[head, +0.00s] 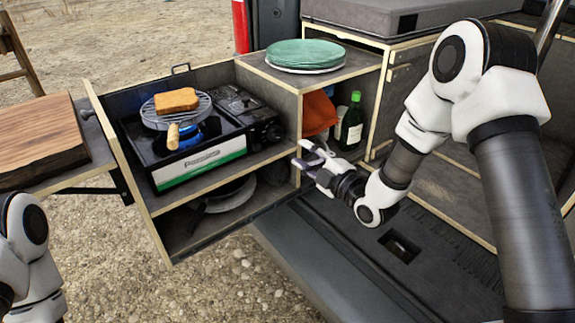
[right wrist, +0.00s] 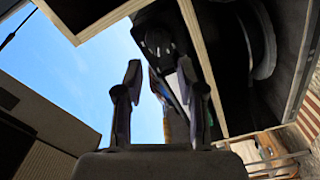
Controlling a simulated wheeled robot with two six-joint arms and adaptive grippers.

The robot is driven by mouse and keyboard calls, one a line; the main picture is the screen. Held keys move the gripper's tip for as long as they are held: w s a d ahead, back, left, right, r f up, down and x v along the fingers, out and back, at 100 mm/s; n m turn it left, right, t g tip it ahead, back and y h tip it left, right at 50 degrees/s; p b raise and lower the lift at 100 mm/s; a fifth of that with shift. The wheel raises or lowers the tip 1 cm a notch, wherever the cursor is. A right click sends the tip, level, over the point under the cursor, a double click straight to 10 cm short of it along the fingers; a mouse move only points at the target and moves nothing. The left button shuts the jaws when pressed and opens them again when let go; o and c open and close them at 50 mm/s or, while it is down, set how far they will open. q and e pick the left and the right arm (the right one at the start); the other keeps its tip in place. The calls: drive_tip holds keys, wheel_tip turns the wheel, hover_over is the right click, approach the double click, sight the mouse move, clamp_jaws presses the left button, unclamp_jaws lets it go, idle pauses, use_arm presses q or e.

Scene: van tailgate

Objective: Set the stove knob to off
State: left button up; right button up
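The black camping stove (head: 238,108) with a white and green front panel (head: 200,167) stands on the upper shelf of the pulled-out kitchen unit. Blue, like a flame, shows under the grill rack (head: 173,113). A dark round part, which looks like the stove knob (right wrist: 157,40), is ahead between my fingers in the right wrist view; its setting is unreadable. My left gripper is out of view.
Toast (head: 176,100) lies on the rack, whose wooden handle (head: 173,136) points forward. Green plates (head: 305,54) sit on the unit top. A bottle (head: 352,122) and an orange cloth (head: 319,113) stand behind my right gripper. A pan (head: 230,194) is on the lower shelf.

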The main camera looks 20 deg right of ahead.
sight(281, 138)
drive_tip(key=x, duration=0.7)
drive_tip(key=shift+w+a+r, duration=0.15)
drive_tip(key=shift+w+a, duration=0.15)
clamp_jaws()
